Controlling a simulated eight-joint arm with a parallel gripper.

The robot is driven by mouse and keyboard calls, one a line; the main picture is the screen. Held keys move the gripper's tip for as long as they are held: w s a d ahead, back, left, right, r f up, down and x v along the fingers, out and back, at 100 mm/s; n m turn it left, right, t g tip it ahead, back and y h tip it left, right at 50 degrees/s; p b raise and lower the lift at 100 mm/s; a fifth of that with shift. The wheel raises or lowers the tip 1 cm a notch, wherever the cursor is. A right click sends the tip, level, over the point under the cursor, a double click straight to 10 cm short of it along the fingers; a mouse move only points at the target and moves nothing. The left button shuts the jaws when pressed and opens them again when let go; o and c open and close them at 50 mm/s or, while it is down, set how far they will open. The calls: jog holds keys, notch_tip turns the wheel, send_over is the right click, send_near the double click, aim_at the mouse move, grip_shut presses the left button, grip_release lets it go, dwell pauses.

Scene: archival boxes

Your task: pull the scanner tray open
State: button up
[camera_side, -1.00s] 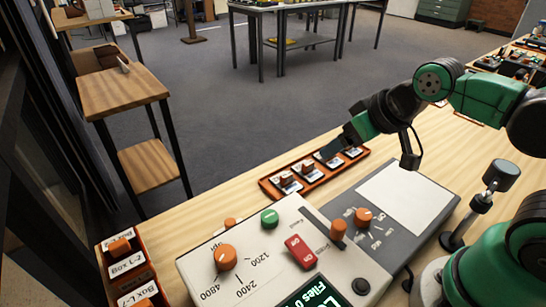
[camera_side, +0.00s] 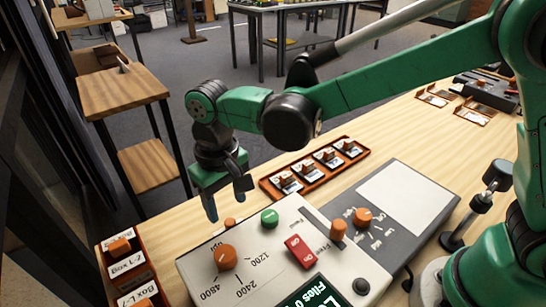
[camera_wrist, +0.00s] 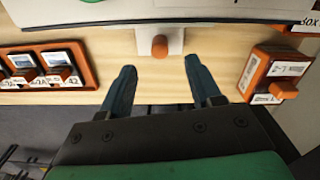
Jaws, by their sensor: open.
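The scanner (camera_side: 300,225) is a pale console with a grey right section on the wooden bench. At its far edge an orange knob (camera_side: 230,223) shows. In the wrist view the orange knob (camera_wrist: 159,46) stands on a white piece, apparently the scanner tray's front (camera_wrist: 175,40), at the scanner's edge. How far the tray is out I cannot tell. My gripper (camera_side: 226,205) is above the bench by that edge, pointing down. In the wrist view my gripper (camera_wrist: 160,70) is open and empty, the knob between and just beyond its fingertips, apparently not touched.
An orange rack with several labelled cards (camera_side: 262,184) lies behind the scanner. Another orange holder (camera_side: 106,246) stands at the left. In the wrist view they flank the fingers, as the rack (camera_wrist: 92,75) and the holder (camera_wrist: 246,76). Bare bench lies between them.

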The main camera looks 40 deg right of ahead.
aim_at(230, 221)
jog(key=shift+f, duration=2.7)
grip_shut()
